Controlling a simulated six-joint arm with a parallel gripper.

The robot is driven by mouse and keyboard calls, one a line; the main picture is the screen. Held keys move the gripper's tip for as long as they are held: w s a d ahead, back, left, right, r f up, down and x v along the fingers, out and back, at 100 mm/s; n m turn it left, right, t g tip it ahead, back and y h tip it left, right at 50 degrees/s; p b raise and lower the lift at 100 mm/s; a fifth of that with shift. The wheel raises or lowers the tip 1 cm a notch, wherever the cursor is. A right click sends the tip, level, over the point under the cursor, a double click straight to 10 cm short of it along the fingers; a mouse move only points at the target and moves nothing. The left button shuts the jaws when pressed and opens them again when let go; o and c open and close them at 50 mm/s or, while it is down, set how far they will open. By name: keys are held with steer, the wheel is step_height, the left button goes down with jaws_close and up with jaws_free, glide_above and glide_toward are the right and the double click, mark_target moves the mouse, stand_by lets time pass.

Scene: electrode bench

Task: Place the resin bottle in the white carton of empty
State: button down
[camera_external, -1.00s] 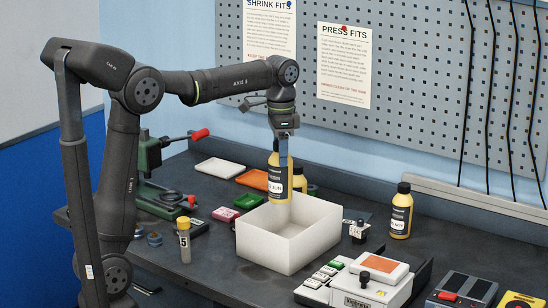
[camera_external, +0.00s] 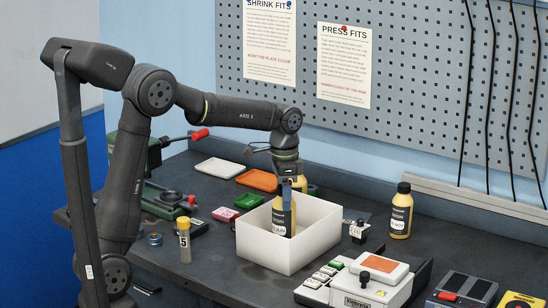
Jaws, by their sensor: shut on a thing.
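A yellow resin bottle (camera_external: 281,219) with a dark label band and a pale label is upright inside the white carton (camera_external: 288,254). Its lower end is hidden behind the carton's near wall, so I cannot tell whether it touches the floor. My gripper (camera_external: 286,188) is shut on the top of this bottle, with the fingers just above the carton's rim. The carton stands open-topped on the dark bench.
Another yellow bottle (camera_external: 401,212) stands right of the carton, and one more (camera_external: 312,190) is partly hidden behind it. A white device (camera_external: 366,283) is at front right. A vial marked 5 (camera_external: 184,241) stands left. Orange (camera_external: 257,180) and white trays (camera_external: 219,168) lie behind.

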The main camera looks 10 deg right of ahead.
steer(key=shift+f, duration=1.6)
steer(key=c, duration=0.5)
jaws_free()
step_height(320, 180, up, 12)
steer(key=shift+r, duration=0.1)
steer(key=shift+f, duration=4.45)
